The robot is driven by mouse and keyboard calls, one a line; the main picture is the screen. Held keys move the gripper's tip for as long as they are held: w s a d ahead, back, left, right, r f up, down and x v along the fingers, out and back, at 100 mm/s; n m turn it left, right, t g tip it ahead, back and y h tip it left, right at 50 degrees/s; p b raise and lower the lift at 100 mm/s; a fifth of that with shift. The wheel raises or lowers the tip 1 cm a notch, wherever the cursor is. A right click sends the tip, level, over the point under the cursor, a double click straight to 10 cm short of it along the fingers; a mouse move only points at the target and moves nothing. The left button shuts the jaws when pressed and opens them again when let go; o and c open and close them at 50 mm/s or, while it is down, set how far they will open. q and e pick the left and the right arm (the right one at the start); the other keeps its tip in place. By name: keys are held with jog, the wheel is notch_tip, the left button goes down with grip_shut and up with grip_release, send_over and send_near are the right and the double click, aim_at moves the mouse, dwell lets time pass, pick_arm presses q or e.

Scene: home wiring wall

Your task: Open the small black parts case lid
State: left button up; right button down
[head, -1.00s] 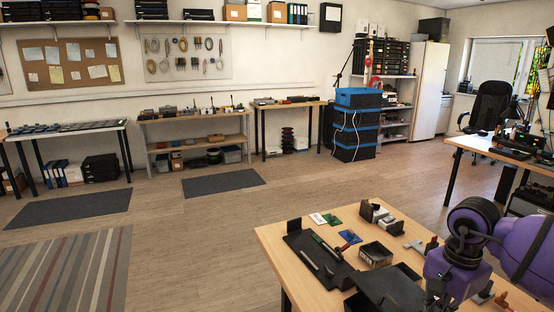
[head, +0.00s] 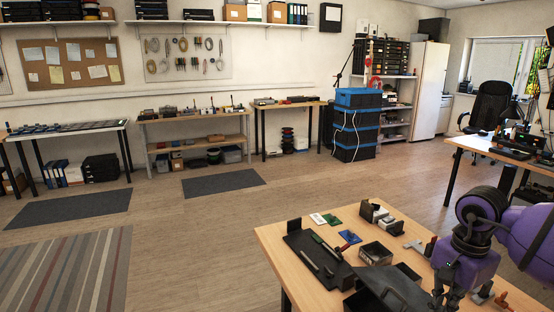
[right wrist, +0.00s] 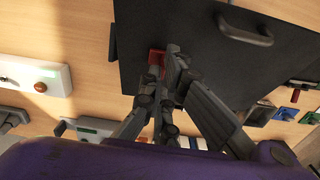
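The small black parts case (head: 362,303) sits at the front of the wooden table in the head view. Its dark lid (head: 398,289) looks tilted, with its edge toward my right gripper. In the right wrist view the lid is a large black panel (right wrist: 185,22) with a black handle (right wrist: 245,29) and a small red tab (right wrist: 156,60) at its edge. My right gripper (right wrist: 176,56) has its fingertips close together at the lid's edge, beside the red tab. Whether they pinch the lid is unclear. In the head view the gripper (head: 446,300) is partly cut off. My left gripper is not in view.
A black tray (head: 303,249) with tools lies at the table's left. An open black box (head: 376,253) and small parts stand behind the case. A panel with a red button (right wrist: 40,86) shows in the right wrist view. Clear floor lies left of the table.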

jog(key=shift+w+d+r, duration=0.15)
jog(key=shift+d+r, duration=0.15)
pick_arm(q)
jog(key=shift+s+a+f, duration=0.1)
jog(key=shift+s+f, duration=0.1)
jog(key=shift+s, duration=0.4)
pick_arm(e)
jog(key=shift+d+r, duration=0.1)
jog(key=shift+d, duration=0.1)
jog(key=shift+w+d+r, duration=0.25)
jog(key=shift+d+r, duration=0.1)
jog(key=shift+d, duration=0.1)
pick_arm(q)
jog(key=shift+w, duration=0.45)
pick_arm(e)
jog(key=shift+d+r, duration=0.15)
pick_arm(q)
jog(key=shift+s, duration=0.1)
pick_arm(e)
jog(key=shift+w, duration=0.1)
